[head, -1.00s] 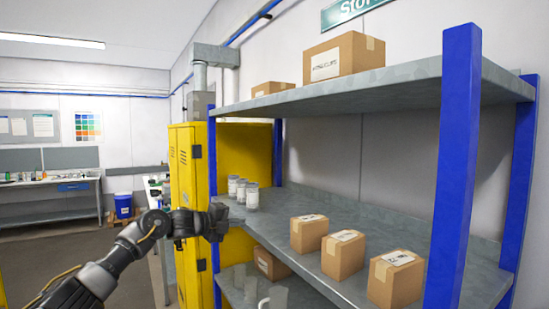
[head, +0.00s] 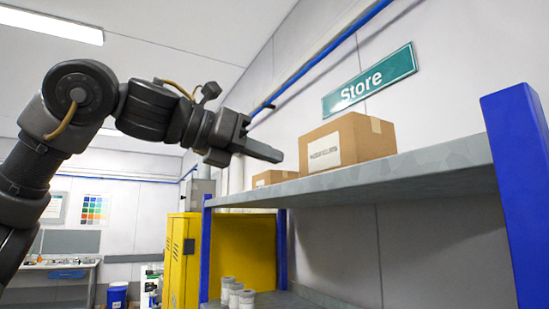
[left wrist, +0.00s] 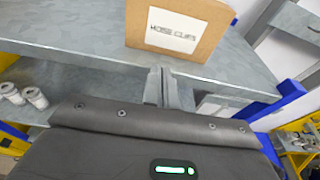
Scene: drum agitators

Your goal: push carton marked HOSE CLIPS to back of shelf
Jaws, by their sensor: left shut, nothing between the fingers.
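The carton marked HOSE CLIPS (head: 350,142) is a brown box with a white label, standing upright on the top shelf (head: 400,170). In the left wrist view its labelled face (left wrist: 172,30) fills the top middle, close to the shelf's front edge. My left gripper (head: 278,156) is shut and empty, its fingertips pointing at the labelled side of the carton. In the left wrist view the fingers (left wrist: 163,80) lie just below the carton, and a small gap seems to remain, though touching is hard to rule out. My right gripper is not in view.
A smaller carton (head: 272,178) stands further left on the same shelf. Blue posts (head: 515,170) hold the shelf at its ends. White cans (head: 235,295) stand on the shelf below. A yellow cabinet (head: 183,260) is beyond. A green Store sign (head: 370,80) hangs above the carton.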

